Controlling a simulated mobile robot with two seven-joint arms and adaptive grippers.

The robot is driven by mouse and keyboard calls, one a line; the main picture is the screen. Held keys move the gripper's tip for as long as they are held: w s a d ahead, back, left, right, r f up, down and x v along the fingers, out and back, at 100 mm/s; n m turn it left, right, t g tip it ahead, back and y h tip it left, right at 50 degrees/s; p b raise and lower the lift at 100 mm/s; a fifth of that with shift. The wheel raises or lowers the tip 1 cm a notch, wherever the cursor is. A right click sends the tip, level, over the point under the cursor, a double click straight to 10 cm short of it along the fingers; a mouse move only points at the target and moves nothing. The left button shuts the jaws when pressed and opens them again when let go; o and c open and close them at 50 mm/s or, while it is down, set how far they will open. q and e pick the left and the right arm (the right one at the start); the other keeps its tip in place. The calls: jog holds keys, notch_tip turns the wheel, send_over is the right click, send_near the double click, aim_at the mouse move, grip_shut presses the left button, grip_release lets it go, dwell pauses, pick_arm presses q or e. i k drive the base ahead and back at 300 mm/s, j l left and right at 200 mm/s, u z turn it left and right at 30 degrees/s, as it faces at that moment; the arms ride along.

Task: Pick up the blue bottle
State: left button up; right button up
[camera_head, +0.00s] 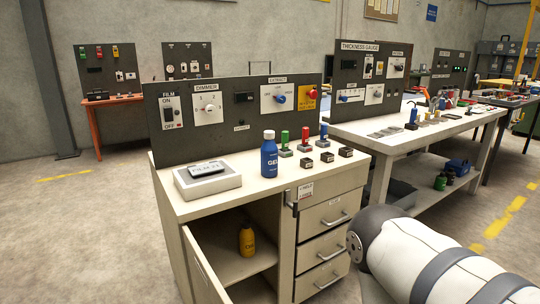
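The blue bottle (269,158) with a white cap and white lettering stands upright on the white top of the cabinet bench (215,203). It is near the middle of the top, between a white box and a row of small stamp-like pieces. Nothing is touching it from my side. Neither of my grippers is in view. A white and grey part of my own body, seemingly an arm link, fills the lower right and hides part of the floor.
A white box (207,181) with a display is left of the bottle. Green (284,142), red (305,140) and blue-handled (323,136) pieces stand right. A dark control panel (222,117) rises behind. The cabinet door (203,270) hangs open; a yellow bottle (247,240) is inside.

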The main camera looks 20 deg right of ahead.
aim_at(269, 150)
jog(key=i+l+u, duration=0.1)
jog(key=l, duration=0.2)
jog(key=i+l, duration=0.2)
jog(key=i+l+u, duration=0.15)
jog(key=l, duration=0.25)
jog(key=i+l+u, duration=0.1)
jog(key=l, duration=0.25)
jog(key=i, duration=0.05)
